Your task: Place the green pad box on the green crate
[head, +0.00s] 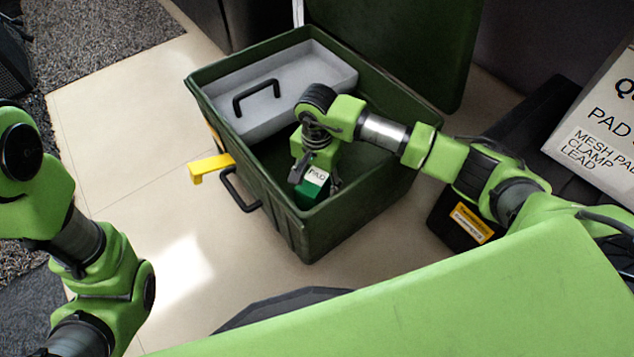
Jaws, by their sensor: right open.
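The green crate (283,212) stands open on the floor in the middle of the head view, its lid raised at the back. The green pad box (310,192), with a white label reading PAD, is inside the crate's outline near the front wall. Whether it rests on the crate's floor is hard to tell. My right gripper (316,181) points down over the pad box, open, with a finger on each side of it. The gripper hides the box's top and back. My left arm shows at the left edge, but its gripper is out of view.
A grey tray (285,117) with a black handle fills the crate's back left part. A yellow latch (210,167) and black handle (240,190) stick out at the crate's left side. A labelled box (597,140) stands at the right. The floor left of the crate is clear.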

